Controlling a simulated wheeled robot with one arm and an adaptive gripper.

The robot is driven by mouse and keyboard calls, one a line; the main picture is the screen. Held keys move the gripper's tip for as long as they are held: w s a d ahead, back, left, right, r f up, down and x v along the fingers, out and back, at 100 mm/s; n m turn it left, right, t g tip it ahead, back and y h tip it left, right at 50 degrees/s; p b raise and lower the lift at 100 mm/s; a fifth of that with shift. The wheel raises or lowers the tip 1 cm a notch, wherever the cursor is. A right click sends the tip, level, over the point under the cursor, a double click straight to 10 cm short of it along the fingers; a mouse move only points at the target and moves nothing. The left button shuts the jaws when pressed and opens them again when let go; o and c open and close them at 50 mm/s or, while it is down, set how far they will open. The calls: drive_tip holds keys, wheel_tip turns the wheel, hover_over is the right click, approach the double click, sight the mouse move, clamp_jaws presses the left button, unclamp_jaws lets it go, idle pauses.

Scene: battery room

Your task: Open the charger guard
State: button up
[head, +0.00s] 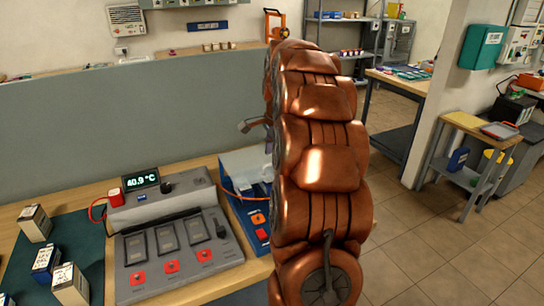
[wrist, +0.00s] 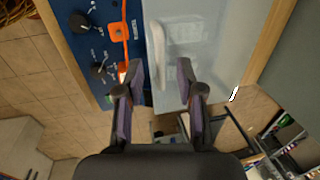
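The charger guard (wrist: 215,60) is a pale, see-through panel in the wrist view, beside a dark blue control panel (wrist: 90,40). A white bar handle (wrist: 157,45) runs along the guard's edge next to the blue panel. My gripper (wrist: 160,75) is open, its two fingers spread with the handle between them in the picture; I cannot tell whether they touch it. In the head view the blue charger (head: 250,205) stands at the bench's right end, with its pale guard (head: 242,165) toward the back. My copper arm hides part of it and most of the gripper.
A grey charging station (head: 175,245) with a 40.9 °C display (head: 141,182) stands left of the blue charger. Several batteries (head: 45,262) sit on a green mat (head: 85,235). An orange cable (wrist: 125,30) crosses the blue panel. Open tiled floor (head: 450,255) lies at right.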

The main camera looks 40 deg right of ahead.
drive_tip(key=shift+w+d+f+p, duration=0.1)
drive_tip(key=shift+w+f+p, duration=0.05)
drive_tip(key=shift+f, duration=0.55)
drive_tip(key=shift+w+f+p, duration=0.1)
drive_tip(key=shift+f+p, duration=0.05)
drive_tip(key=shift+f, duration=0.5)
clamp_jaws()
